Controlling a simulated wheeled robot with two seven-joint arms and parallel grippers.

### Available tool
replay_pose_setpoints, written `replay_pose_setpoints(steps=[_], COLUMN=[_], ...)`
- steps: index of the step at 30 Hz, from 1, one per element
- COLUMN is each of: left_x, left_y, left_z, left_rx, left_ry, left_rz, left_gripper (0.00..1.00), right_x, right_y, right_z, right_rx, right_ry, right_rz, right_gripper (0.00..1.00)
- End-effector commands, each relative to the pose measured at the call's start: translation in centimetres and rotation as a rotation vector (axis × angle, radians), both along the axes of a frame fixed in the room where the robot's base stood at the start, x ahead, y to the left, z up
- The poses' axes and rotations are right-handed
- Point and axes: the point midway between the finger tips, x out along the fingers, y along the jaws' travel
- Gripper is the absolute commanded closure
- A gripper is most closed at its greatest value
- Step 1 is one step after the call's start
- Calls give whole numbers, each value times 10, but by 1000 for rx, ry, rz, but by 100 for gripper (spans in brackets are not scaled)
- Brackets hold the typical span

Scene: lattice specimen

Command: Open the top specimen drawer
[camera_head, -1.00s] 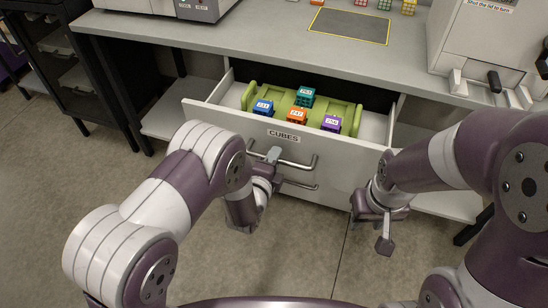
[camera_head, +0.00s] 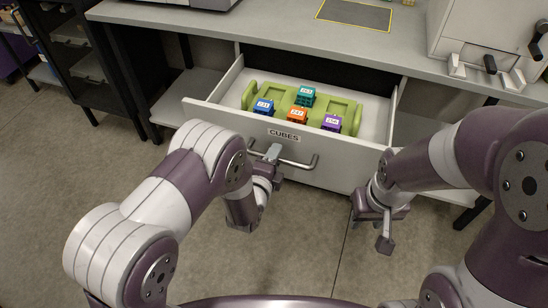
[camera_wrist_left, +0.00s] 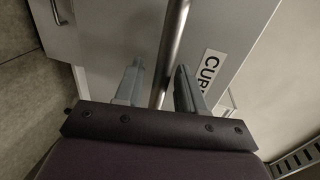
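The top drawer (camera_head: 345,177), labelled CUBES, stands well out from the cabinet. Its interior shows a green rack with coloured cubes. Its bar handle (camera_head: 300,163) runs across the front; in the left wrist view the handle (camera_wrist_left: 175,35) passes between the two fingers. In the left wrist view the left gripper (camera_wrist_left: 158,85) has a finger on each side of the bar; exact contact is hard to see. My right gripper (camera_head: 385,225) hangs empty right of the drawer front; its finger gap is unclear.
The green rack (camera_head: 345,108) holds blue, teal, orange and purple cubes. The grey countertop (camera_head: 290,45) lies above the drawer. A white machine (camera_head: 470,35) stands on it at right. A dark cabinet (camera_head: 80,65) stands at left. Floor in front is free.

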Motion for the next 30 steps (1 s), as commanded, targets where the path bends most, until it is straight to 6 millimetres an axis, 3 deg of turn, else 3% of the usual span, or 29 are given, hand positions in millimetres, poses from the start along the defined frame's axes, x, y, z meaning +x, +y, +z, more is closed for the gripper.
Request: replay_pose_setpoints(steps=[8,21,30], left_x=[-6,-104,-119], left_y=[2,33,39], left_z=[2,23,26], left_rx=[0,0,0], left_ry=[1,2,0], left_rz=[-1,-2,0], left_gripper=[61,61,61], right_x=[0,0,0], right_y=[0,0,0], right_z=[2,16,17], right_rx=[0,0,0], right_ry=[0,0,0], right_rz=[0,0,0], right_gripper=[61,61,61])
